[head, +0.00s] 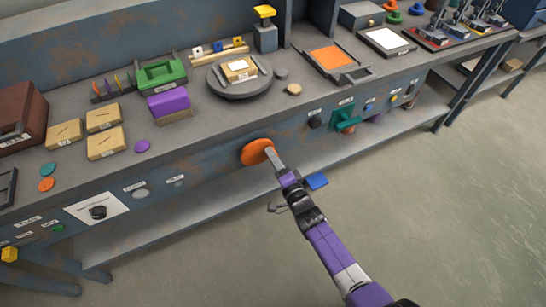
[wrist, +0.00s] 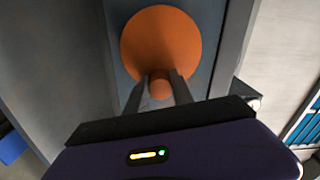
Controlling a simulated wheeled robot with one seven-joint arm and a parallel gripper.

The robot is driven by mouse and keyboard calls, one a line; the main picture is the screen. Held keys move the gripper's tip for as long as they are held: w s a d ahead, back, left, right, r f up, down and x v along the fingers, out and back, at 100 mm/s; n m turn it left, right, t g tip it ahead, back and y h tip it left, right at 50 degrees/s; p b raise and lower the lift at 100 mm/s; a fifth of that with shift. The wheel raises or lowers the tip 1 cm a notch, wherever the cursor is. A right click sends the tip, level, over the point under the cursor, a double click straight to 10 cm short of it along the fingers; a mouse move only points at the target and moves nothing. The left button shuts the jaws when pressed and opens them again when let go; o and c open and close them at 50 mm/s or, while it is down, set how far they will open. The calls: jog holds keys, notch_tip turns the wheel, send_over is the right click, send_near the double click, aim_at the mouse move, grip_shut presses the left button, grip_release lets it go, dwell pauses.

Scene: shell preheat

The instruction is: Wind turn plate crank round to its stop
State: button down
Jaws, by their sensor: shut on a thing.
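The crank is an orange disc (head: 255,152) on the front face of the bench, below the round turn plate (head: 239,84). In the wrist view the orange disc (wrist: 161,42) faces me, with a small orange knob (wrist: 160,86) standing out near its lower edge. My gripper (head: 270,152) reaches the right side of the disc in the head view. In the wrist view its two fingers (wrist: 159,88) stand one on each side of the knob and are shut on it. The turn plate carries a small tan block with a white label.
A green handle (head: 345,117) and several knobs are on the bench front to the right. The floor (head: 440,210) in front is clear.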

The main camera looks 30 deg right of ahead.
jog(key=c, duration=1.1)
grip_release()
jog(key=shift+s, duration=0.1)
jog(key=s+p, duration=0.1)
jog(key=s, duration=0.6)
jog(key=shift+s, duration=0.3)
